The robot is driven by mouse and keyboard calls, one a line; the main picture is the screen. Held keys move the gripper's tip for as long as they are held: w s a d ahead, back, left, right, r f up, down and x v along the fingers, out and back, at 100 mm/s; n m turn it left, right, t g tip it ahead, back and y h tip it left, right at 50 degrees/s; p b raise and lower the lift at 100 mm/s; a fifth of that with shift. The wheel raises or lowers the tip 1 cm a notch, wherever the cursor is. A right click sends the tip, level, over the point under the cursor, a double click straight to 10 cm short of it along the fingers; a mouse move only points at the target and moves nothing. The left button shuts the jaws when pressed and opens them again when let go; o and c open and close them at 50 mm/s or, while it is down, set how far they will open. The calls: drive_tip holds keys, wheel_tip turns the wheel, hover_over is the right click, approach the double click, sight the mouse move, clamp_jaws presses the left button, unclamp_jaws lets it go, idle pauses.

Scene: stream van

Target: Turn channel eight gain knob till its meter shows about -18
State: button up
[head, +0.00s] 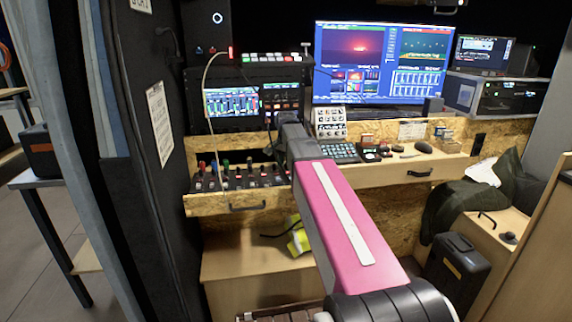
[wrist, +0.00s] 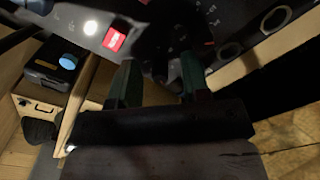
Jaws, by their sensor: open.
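In the wrist view, my gripper (wrist: 158,70) has its two dark green fingers apart, in front of a dark panel (wrist: 215,12). A dark knob-like shape (wrist: 160,42) lies beyond and between the fingertips. I cannot tell whether the fingers touch it or whether it is the channel eight gain knob. In the head view, my pink arm reaches toward the equipment, and its grey end hides the fingers. A small screen (head: 232,103) with coloured meter bars stands left of the arm. Its figures are too small to read.
The panel carries a red lit button (wrist: 115,39) and ring-shaped sockets (wrist: 276,19). In the head view, a large monitor (head: 350,60) stands behind the arm. A row of coloured-top connectors (head: 225,172) is on the lower left shelf. A black case (head: 458,268) stands at the right.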

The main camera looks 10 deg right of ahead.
clamp_jaws()
drive_tip(key=shift+n, duration=0.4)
drive_tip(key=n, duration=1)
drive_tip(key=shift+n, duration=0.3)
idle(0.4)
unclamp_jaws()
